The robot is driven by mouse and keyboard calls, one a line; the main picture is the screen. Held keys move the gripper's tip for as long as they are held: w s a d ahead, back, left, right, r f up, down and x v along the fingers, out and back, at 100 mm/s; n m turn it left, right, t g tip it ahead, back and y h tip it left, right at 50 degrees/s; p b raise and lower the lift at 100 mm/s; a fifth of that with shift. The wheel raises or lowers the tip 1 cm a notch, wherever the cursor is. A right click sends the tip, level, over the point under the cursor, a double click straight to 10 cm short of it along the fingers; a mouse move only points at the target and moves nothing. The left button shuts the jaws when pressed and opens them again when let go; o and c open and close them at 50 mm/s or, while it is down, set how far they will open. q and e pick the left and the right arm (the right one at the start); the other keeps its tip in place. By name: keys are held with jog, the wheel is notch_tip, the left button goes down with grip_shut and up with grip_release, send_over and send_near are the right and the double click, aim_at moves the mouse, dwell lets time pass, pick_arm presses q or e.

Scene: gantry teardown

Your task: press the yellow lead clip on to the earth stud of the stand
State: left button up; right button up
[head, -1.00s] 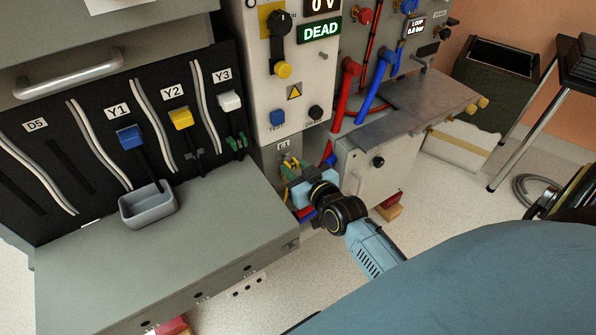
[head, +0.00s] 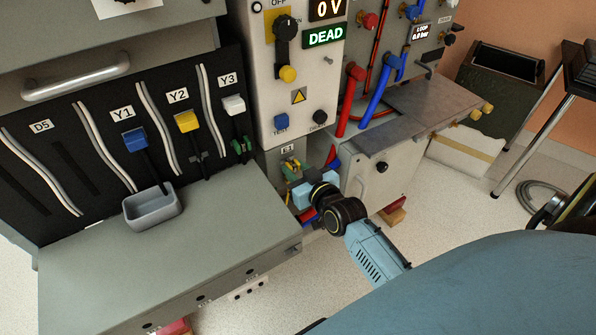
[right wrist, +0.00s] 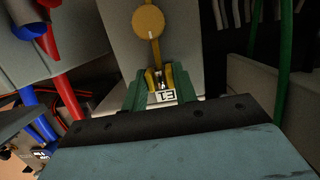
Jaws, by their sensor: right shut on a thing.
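The earth stud's place is under the E1 label (head: 287,149) on the stand, in a recess beside the control box. In the right wrist view the label (right wrist: 167,95) is upside down. Yellow prongs (right wrist: 151,82) sit around a small metal stud (right wrist: 161,79) there, between two green side pieces (right wrist: 135,93). A yellow strip runs from them to a yellow disc (right wrist: 148,20). My right gripper (head: 308,188) is at the recess, just below and right of the label, shut on what seems to be the yellow lead clip. Its hold is mostly hidden. My left gripper is not in view.
A grey bench top (head: 170,250) with a small grey tray (head: 153,207) lies to the left. Red (head: 350,100) and blue hoses (head: 380,100) and a metal shelf (head: 430,105) stand close on the right. The display (head: 324,37) reads DEAD.

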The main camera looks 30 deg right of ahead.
jog(key=shift+w, duration=0.4)
jog(key=shift+w, duration=0.25)
jog(key=o, duration=1.2)
jog(key=shift+c, duration=0.2)
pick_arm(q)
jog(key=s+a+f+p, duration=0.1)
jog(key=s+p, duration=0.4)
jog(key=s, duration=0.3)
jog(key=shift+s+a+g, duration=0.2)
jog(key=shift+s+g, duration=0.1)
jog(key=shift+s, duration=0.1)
pick_arm(e)
jog(key=s+r, duration=0.2)
jog(key=s, duration=1.5)
jog(key=shift+r, duration=0.35)
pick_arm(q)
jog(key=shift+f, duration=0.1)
pick_arm(e)
jog(key=shift+a, duration=0.1)
